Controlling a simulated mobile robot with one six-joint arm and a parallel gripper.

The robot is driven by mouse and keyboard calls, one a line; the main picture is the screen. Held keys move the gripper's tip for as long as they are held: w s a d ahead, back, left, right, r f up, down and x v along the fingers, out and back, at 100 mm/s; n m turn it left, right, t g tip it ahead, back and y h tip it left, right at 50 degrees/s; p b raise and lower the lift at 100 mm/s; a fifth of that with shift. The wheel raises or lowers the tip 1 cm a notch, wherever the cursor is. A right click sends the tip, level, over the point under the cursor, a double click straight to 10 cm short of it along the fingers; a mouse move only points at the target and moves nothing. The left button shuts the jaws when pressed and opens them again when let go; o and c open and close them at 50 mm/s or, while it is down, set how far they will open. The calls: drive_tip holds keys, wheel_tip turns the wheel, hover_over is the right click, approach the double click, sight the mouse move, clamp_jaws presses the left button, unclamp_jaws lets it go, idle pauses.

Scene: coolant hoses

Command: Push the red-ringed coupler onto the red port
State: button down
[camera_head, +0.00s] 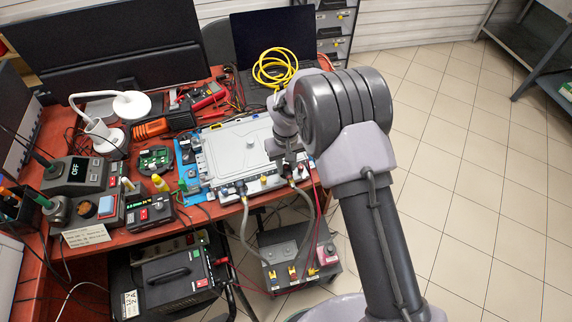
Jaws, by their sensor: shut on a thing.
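My gripper (291,164) is at the front right corner of a silver flat box (228,154) on the bench. It is shut on the end of a grey hose, which I take to be the red-ringed coupler (292,177). Its red ring is too small to make out, and my gripper and wrist partly cover it. The hose (309,212) hangs from there to a grey unit (299,260) below. The red port is not clearly visible. I cannot tell whether the coupler touches a port. A second hose (244,222) joins a dark coupler (240,187) at the box's front edge.
A yellow cable coil (273,70) lies by a laptop (273,40) behind the box. A multimeter (209,96), a white lamp (131,104) and control boxes (75,174) crowd the bench's left. Thin red leads hang near the hoses. The tiled floor (470,170) at right is clear.

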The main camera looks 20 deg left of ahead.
drive_tip(key=shift+f, duration=0.35)
drive_tip(key=shift+f+b, duration=0.4)
drive_tip(key=shift+b, duration=0.35)
idle(1.7)
drive_tip(key=c, duration=1.1)
unclamp_jaws()
drive_tip(key=shift+o, duration=1.2)
drive_tip(key=shift+r, duration=0.1)
